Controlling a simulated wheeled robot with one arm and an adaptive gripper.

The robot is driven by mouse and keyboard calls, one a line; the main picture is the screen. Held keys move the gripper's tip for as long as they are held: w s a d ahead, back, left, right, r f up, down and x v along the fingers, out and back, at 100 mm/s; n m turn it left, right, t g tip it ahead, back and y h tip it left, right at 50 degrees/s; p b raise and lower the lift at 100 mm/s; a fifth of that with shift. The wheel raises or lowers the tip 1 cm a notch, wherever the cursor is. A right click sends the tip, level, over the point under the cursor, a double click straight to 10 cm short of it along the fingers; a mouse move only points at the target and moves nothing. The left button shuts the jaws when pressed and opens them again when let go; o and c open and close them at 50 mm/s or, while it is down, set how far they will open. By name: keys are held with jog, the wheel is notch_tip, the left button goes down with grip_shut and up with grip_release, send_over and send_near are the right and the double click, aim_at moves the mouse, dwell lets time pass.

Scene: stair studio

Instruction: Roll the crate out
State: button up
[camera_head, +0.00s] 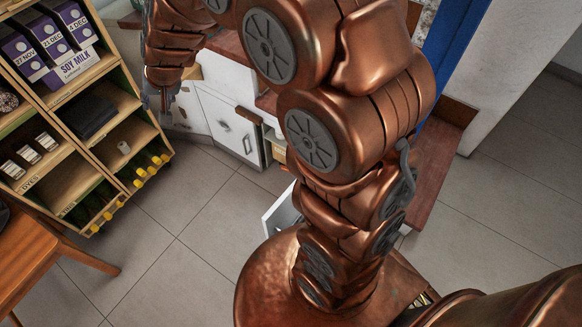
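I cannot pick out a crate for certain. A white panel or box side (281,212) stands low on the floor, mostly hidden behind my copper arm. White cabinet fronts (228,125) with a dark handle are set under the reddish-brown steps, left of my arm. My gripper (165,99) seems to be the small grey end below the copper wrist at upper left, between the shelf and the white fronts. It is too small to tell whether it is open or shut. I see nothing held in it.
A wooden shelf unit (104,92) with soy milk cartons (45,42), dyes and yellow-capped bottles stands at left. A wooden stool or table (30,255) is at lower left. Reddish-brown steps (433,165) and a white wall are at right. Tiled floor (190,245) between them is clear.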

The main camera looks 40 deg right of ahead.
jog(key=w+d+f+m+t+h+b, duration=0.2)
jog(key=w+d+f+m+h+b, duration=0.3)
jog(key=w+f, duration=0.7)
jog(key=w+d+f+m+t+h+b, duration=0.1)
jog(key=w+d+f+m+t+b, duration=0.15)
jog(key=w+f+b, duration=0.65)
jog(key=s+d+f+m+g+h+b, duration=0.1)
jog(key=s+d+f+m+h+b, duration=0.35)
jog(key=f, duration=1.05)
jog(key=d+f+m+g+h+b, duration=0.1)
jog(key=d+f+g+h+b, duration=0.15)
jog(key=d+f+h, duration=0.7)
jog(key=s+d+f+g+b, duration=0.2)
jog(key=s+d+f+b, duration=0.25)
jog(key=s+f, duration=0.45)
jog(key=s+d+f+g+b, duration=0.25)
jog(key=s+d+f, duration=0.35)
jog(key=s+f, duration=0.3)
jog(key=shift+h, duration=0.4)
jog(key=shift+w+d+f+b, duration=0.15)
jog(key=shift+w+d+b, duration=0.3)
jog(key=shift+d, duration=0.8)
jog(key=shift+w+d+f+b, duration=0.25)
jog(key=shift+d+b, duration=0.3)
jog(key=shift+d, duration=0.7)
jog(key=shift+w+d+f+b, duration=0.1)
jog(key=shift+w+d+b, duration=0.35)
jog(key=shift+d, duration=0.8)
jog(key=shift+c, duration=0.3)
